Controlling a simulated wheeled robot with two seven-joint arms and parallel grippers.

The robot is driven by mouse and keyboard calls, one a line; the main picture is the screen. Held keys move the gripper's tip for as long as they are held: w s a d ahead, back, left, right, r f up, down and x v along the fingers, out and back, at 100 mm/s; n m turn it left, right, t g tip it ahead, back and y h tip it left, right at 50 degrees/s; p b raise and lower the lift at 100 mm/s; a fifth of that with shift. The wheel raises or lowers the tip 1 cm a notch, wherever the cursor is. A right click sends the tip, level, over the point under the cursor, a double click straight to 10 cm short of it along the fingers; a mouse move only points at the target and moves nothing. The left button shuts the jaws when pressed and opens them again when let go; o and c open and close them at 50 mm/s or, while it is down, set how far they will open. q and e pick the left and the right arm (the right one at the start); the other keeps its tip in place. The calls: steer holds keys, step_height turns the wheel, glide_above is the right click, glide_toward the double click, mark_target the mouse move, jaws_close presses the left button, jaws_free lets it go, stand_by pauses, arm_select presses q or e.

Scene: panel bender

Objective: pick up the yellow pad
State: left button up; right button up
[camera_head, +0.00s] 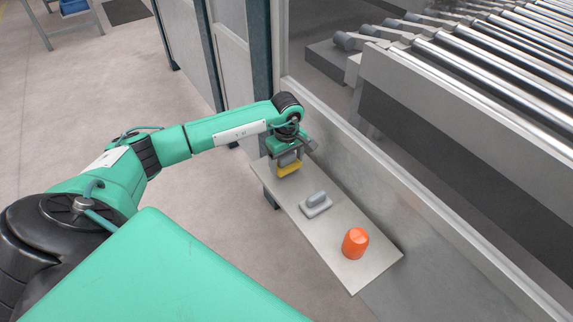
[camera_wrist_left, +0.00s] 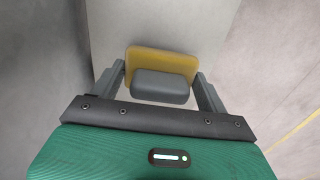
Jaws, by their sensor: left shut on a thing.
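The yellow pad (camera_head: 289,169) is at the far end of the grey shelf, under my left gripper (camera_head: 287,160). In the left wrist view the yellow pad (camera_wrist_left: 162,62) has a grey block-shaped handle (camera_wrist_left: 160,87) on it. The left gripper (camera_wrist_left: 161,88) has one finger on each side of this handle and is shut on it. I cannot tell whether the pad touches the shelf. My right gripper is not in view.
The grey shelf (camera_head: 345,272) also bears a grey pad with a handle (camera_head: 316,204) and an orange rounded cylinder (camera_head: 355,243) nearer me. A low wall and a roller conveyor (camera_head: 470,60) stand along its right side. Open floor (camera_head: 80,120) lies to the left.

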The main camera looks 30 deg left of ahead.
arm_select(q)
step_height(320, 180, up, 18)
steer(key=shift+f, duration=0.15)
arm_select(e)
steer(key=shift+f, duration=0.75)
